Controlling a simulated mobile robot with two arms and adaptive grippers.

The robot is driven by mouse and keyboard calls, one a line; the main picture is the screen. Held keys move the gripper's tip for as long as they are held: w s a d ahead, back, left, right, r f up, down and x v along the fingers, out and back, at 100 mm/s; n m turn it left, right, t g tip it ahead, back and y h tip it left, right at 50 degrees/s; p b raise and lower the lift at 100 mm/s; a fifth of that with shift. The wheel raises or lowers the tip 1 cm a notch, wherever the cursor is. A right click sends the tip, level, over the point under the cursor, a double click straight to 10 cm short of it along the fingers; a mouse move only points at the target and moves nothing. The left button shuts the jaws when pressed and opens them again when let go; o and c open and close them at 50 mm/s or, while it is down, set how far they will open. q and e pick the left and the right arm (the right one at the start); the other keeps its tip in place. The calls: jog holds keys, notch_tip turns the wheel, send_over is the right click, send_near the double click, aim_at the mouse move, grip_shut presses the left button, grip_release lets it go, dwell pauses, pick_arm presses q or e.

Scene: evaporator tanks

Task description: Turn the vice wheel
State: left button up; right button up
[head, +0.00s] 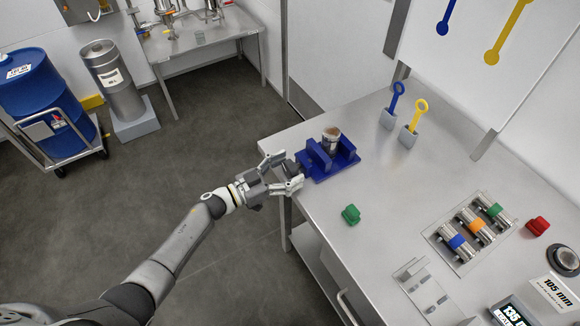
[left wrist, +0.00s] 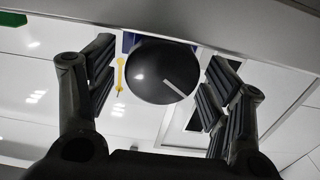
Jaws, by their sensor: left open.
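The blue vice (head: 345,160) stands on the left edge of the metal table and holds a small dark cup-like part (head: 331,139) between its jaws. The vice wheel (left wrist: 158,71) is a black round disc with a pale line slanting on its face. In the head view it is mostly hidden by my left gripper (head: 285,172), which reaches it from the left. My left gripper is open, and in the left wrist view its fingers (left wrist: 160,85) stand on either side of the wheel with visible gaps. My right gripper is not in view.
Blue (head: 396,98) and yellow (head: 415,115) ring-ended tools stand in holders behind. A tray (head: 441,238) of metal cylinders with coloured bands and a red block (head: 537,226) are at right.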

pick_arm(q)
jog(key=shift+w+d, duration=0.25)
jog(key=shift+d, duration=0.05)
jog(key=c, duration=1)
jog(key=shift+s+m+b, duration=0.1)
jog(key=shift+m+b, duration=0.2)
jog(key=shift+m, duration=0.4)
jog(key=o, duration=1)
jog(key=v, duration=1.2)
